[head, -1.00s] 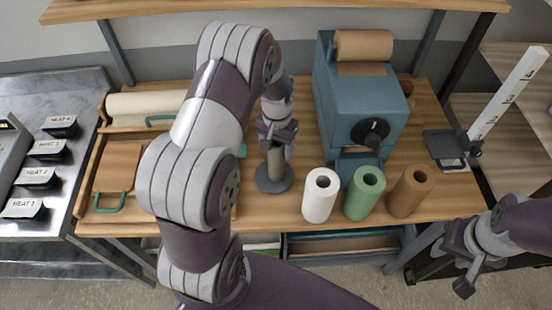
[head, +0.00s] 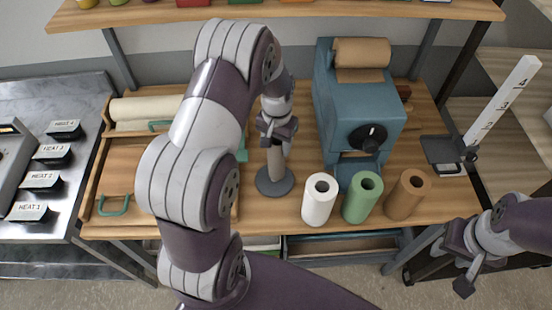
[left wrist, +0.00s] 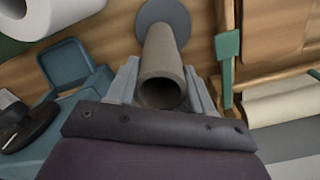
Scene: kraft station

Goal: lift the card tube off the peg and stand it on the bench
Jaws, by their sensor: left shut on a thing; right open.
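The card tube (head: 275,161) is grey-brown and upright over the round dark grey base (head: 275,182) of the peg. My left gripper (head: 277,133) is shut on its upper part. In the left wrist view the tube (left wrist: 165,60) sits between the two fingers (left wrist: 164,88), its open end towards the camera and the grey base (left wrist: 178,18) beyond it. The peg's post is hidden, so I cannot tell how far the tube is up it. My right gripper (head: 461,268) is open and empty, low at the right beyond the bench's front edge.
White (head: 319,200), green (head: 362,199) and brown (head: 408,197) rolls stand right of the base on the wooden bench (head: 255,212). A blue machine (head: 350,105) stands behind them. A wooden tray (head: 88,205) is at left. A height scale (head: 500,100) is at right.

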